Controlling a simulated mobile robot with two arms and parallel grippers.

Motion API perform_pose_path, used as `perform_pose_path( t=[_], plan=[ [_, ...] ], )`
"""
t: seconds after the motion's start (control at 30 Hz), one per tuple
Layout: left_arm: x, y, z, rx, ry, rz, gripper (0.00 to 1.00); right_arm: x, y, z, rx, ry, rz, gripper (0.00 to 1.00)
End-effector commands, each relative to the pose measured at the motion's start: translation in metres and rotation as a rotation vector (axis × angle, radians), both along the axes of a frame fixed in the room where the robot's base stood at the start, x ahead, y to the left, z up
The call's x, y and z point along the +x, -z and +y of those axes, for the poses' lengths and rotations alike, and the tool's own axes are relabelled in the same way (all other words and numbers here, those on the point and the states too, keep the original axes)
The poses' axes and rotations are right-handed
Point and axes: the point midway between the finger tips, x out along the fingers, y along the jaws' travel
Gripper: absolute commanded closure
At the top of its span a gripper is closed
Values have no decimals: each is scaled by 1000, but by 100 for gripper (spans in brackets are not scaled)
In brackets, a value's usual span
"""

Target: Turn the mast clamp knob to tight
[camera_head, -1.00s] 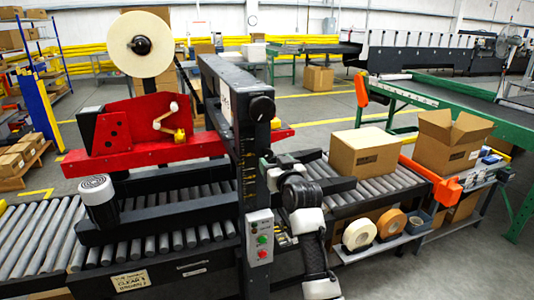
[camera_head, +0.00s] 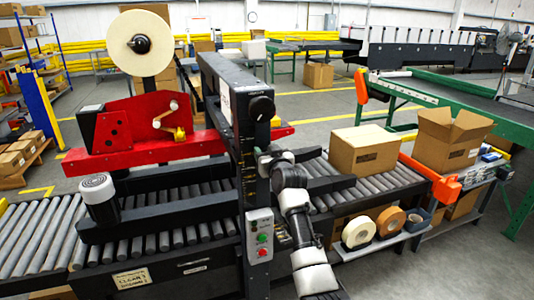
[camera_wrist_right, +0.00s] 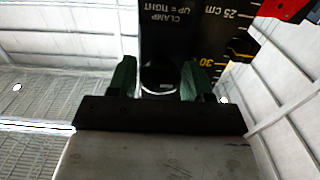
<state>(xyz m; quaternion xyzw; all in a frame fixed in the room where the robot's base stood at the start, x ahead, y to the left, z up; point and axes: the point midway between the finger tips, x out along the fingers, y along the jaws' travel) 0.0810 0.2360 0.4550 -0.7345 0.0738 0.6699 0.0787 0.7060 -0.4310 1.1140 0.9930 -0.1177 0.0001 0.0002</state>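The mast clamp knob (camera_wrist_right: 158,79) is a dark round piece with a small pale mark, low on the black mast (camera_head: 222,125). In the right wrist view it lies between the green fingers of my right gripper (camera_wrist_right: 158,82), one on each side. Whether the fingers press on it is not clear. A label (camera_wrist_right: 170,18) on the mast, upside down in this view, reads CLAMP, UP = TIGHT. In the head view my right gripper (camera_head: 268,158) is at the mast's side, and the knob is hidden there. My left gripper is not in view.
A larger black knob (camera_head: 262,107) sits above my gripper on the mast. A control box (camera_head: 261,236) with green and red buttons is below. A closed carton (camera_head: 365,150) stands on the rollers to the right. Tape rolls (camera_head: 358,232) lie on a lower shelf.

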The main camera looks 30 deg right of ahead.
Motion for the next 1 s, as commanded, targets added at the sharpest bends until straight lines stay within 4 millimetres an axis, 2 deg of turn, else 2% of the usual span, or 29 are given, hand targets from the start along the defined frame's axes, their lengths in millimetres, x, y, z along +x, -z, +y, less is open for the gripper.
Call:
perform_pose_path(
  t=[0.03,0.2,0.57,1.0],
  plan=[
    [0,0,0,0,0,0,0,0,0,0,0,0,0,57],
    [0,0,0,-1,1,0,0,0,0,0,0,0,0,83],
    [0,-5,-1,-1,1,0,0,0,-1,0,64,0,-13,84],
    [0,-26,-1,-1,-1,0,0,0,-2,-1,405,0,-94,84]
  ],
)
